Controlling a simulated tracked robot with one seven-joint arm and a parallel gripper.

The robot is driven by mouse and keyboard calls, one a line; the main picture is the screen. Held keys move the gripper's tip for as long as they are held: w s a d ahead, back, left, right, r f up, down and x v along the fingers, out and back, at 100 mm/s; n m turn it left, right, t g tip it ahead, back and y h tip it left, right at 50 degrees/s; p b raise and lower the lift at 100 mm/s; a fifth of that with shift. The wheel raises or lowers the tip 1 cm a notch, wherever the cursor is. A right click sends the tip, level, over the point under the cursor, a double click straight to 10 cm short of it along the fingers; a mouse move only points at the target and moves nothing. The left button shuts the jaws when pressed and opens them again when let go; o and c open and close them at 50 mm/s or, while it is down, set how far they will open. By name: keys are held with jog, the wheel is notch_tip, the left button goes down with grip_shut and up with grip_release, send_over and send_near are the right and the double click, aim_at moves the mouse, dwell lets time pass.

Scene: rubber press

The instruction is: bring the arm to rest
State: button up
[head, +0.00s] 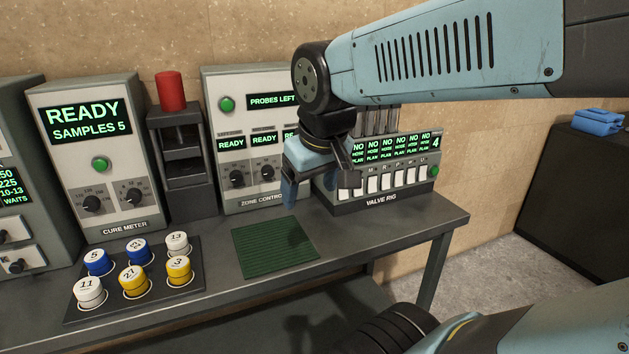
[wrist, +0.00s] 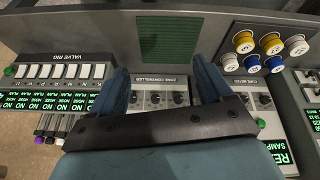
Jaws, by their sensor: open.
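My blue arm reaches in from the right in the head view. My gripper (head: 318,194) hangs in front of the zone controller and the valve rig, above the bench. It is open and nothing shows between its fingers. In the wrist view, the two blue fingers of my gripper (wrist: 160,85) are spread apart, with the zone controller (wrist: 160,98) showing between them. The arm hides part of the zone controller and the upper part of the valve rig in the head view.
The bench (head: 350,255) carries the cure meter (head: 90,150), a dark stand with a red cylinder (head: 170,90), the zone controller (head: 225,130), the valve rig (head: 390,190), a green mat (head: 275,247) and a rack (head: 205,285) of numbered samples. A blue object (head: 598,122) lies on a dark cabinet.

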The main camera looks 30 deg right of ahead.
jog(key=shift+s+r+m+t, duration=0.5)
jog(key=shift+s+r+m, duration=0.05)
jog(key=shift+r+m, duration=0.15)
dwell(0.9)
